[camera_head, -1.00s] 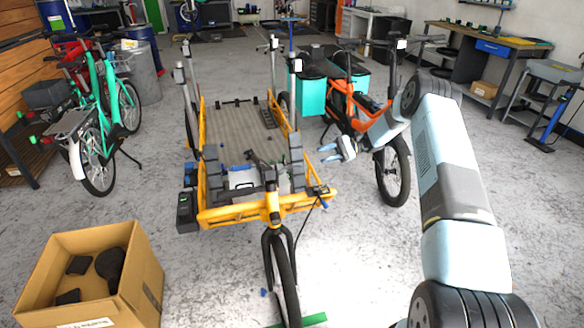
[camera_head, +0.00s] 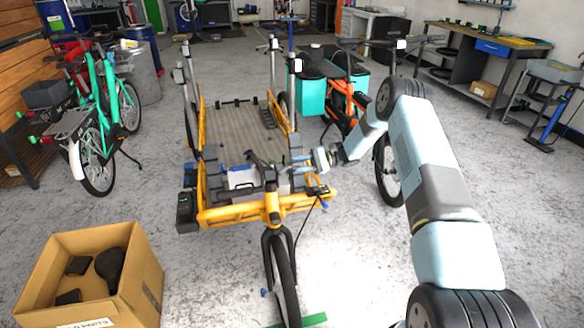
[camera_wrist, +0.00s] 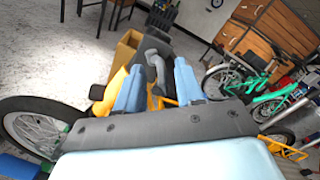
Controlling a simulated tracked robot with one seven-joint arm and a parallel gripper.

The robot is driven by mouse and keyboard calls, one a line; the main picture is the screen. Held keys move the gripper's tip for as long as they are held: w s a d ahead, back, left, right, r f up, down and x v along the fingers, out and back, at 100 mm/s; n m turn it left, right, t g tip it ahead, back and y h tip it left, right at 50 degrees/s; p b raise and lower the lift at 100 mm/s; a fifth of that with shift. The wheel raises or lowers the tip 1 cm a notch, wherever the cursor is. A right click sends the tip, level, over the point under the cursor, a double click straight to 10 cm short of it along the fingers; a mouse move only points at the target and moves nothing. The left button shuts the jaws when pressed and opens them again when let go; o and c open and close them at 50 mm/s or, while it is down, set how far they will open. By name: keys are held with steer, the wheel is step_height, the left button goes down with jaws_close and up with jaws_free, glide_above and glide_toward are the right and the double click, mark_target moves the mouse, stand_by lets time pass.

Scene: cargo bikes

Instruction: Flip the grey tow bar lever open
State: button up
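My gripper (camera_head: 296,163) is over the front of the yellow cargo bike (camera_head: 225,215), with its light blue fingers pointing left. In the wrist view my gripper (camera_wrist: 160,67) has its two fingers apart, with a dark grey curved piece (camera_wrist: 155,60) showing between and beyond them. It seems to be the dark grey bar (camera_head: 262,160) just left of the fingertips in the head view. I cannot tell for sure that it is the tow bar lever, or whether the fingers touch it.
An orange bike (camera_head: 360,105) with teal boxes stands behind my arm. A cardboard box (camera_head: 140,285) of dark parts is at the lower left. A green bike (camera_head: 92,150) stands on the left. Workbenches (camera_head: 480,45) line the back right. The floor between is mostly clear.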

mark_target(292, 166)
steer(key=shift+x, duration=1.55)
steer(key=shift+c, duration=0.4)
jaws_close()
steer(key=shift+r, duration=0.1)
